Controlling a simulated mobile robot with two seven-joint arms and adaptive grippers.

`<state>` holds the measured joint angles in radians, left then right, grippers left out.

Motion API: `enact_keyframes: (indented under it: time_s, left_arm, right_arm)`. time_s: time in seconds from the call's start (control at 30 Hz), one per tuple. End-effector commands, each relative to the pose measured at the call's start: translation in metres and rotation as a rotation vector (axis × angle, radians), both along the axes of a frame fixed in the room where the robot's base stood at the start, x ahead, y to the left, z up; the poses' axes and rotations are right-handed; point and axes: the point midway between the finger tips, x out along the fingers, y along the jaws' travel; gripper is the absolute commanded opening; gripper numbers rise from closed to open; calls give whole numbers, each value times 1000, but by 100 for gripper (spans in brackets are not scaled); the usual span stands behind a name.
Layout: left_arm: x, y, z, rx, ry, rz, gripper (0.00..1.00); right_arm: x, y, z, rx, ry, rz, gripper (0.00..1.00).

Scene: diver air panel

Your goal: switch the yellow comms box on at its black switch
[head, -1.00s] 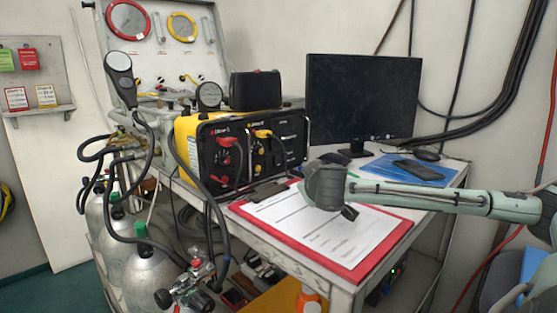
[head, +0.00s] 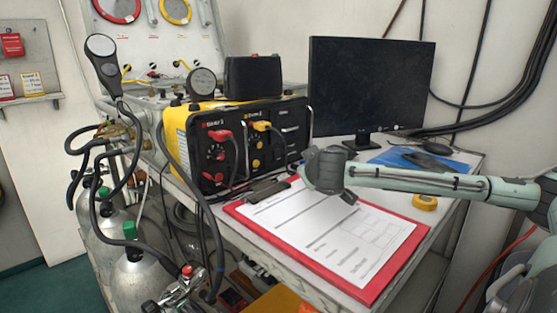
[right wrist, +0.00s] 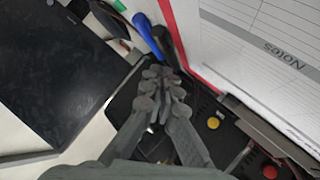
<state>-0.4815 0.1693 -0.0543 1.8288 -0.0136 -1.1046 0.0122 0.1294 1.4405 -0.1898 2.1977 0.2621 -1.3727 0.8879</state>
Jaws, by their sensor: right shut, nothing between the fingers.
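The yellow comms box (head: 180,135) stands on the bench in the head view, its black front panel carrying red and yellow plugs. I cannot make out its black switch for sure. My right gripper (right wrist: 165,85) is shut and empty; in the right wrist view its fingertips lie over the dark panel (right wrist: 235,140), with a yellow knob (right wrist: 213,123) and a red knob (right wrist: 269,172) to the right of them. Whether they touch the panel I cannot tell. My left gripper is not in view.
A red clipboard (head: 381,287) with paper lies in front of the box. A monitor (head: 370,85) stands behind my right arm. A yellow tape measure (head: 425,202) lies right of the clipboard. Hoses and gas cylinders (head: 137,278) crowd the left side.

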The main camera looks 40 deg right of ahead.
Motion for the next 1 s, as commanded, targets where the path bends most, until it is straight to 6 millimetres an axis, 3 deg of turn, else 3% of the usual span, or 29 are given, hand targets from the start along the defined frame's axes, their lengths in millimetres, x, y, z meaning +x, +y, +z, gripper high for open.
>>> enact_keyframes:
  time_s: [0.07,0.17,0.6,1.0]
  left_arm:
    - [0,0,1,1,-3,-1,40]
    - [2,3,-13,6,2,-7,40]
    - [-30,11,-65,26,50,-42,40]
    - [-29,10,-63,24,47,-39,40]
  right_arm:
    - [3,-1,1,4,-2,-2,0]
    - [9,-1,1,7,-5,-6,0]
    - [63,7,-6,4,-3,1,0]
    - [86,8,-11,0,2,1,0]
